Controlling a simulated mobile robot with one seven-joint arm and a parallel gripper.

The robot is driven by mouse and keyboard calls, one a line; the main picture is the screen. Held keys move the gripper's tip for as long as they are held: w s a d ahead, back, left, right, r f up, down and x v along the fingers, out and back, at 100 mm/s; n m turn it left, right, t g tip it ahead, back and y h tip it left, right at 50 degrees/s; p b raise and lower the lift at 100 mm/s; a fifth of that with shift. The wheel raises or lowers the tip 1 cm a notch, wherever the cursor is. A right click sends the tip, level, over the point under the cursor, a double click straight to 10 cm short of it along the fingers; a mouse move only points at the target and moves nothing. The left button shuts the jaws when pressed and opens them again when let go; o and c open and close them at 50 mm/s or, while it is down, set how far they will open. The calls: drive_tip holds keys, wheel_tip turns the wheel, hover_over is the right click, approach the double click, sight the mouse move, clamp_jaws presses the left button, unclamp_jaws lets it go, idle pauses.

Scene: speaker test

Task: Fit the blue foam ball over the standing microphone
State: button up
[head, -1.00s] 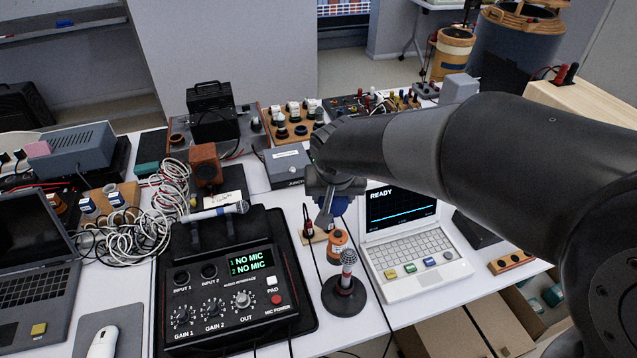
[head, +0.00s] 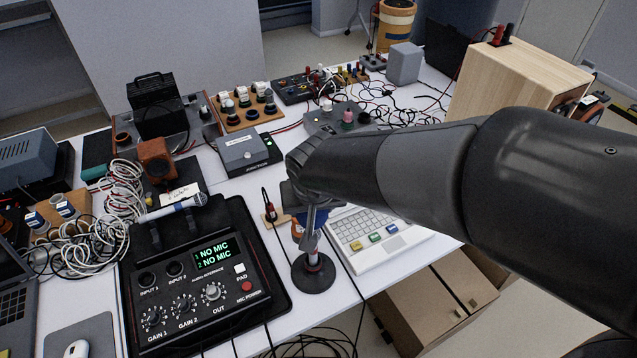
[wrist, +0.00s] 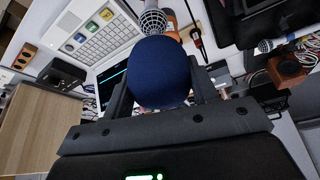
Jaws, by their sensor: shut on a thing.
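The blue foam ball (wrist: 160,72) is between the fingers of my gripper (wrist: 160,88) in the wrist view. In the head view my gripper (head: 309,238) covers most of the ball. The standing microphone (wrist: 153,20) has a silver mesh head, which shows just beyond the ball in the wrist view; the two look apart or barely touching, I cannot tell which. In the head view its round black base (head: 313,277) stands on the white table below my gripper, and its head is hidden behind the fingers.
A black audio interface (head: 205,280) reading "NO MIC" is left of the stand. Another microphone (head: 172,209) lies behind it. A white laptop (head: 372,240) is close on the right. A small red-and-black tool (head: 269,208) stands behind, and a dark cable runs beside the base.

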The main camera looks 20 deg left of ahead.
drive_tip(key=shift+f, duration=3.35)
drive_tip(key=shift+f, duration=0.55)
drive_tip(key=o, duration=1)
drive_tip(key=shift+o, duration=0.2)
drive_tip(key=shift+r, duration=0.1)
drive_tip(key=v, duration=1.1)
drive_tip(key=w+d+r+m+t+h, duration=0.1)
drive_tip(key=d+r+m, duration=0.1)
drive_tip(key=d, duration=0.6)
drive_tip(key=w+d+r+m, duration=0.1)
drive_tip(key=d+r, duration=0.2)
drive_tip(key=d, duration=0.5)
drive_tip(key=s+d+r+m+h, duration=0.1)
drive_tip(key=s+d, duration=0.4)
drive_tip(key=d, duration=0.7)
drive_tip(key=shift+d+r+m+t, duration=0.15)
drive_tip(key=shift+r+m+t, duration=0.15)
drive_tip(key=shift+r+m, duration=0.4)
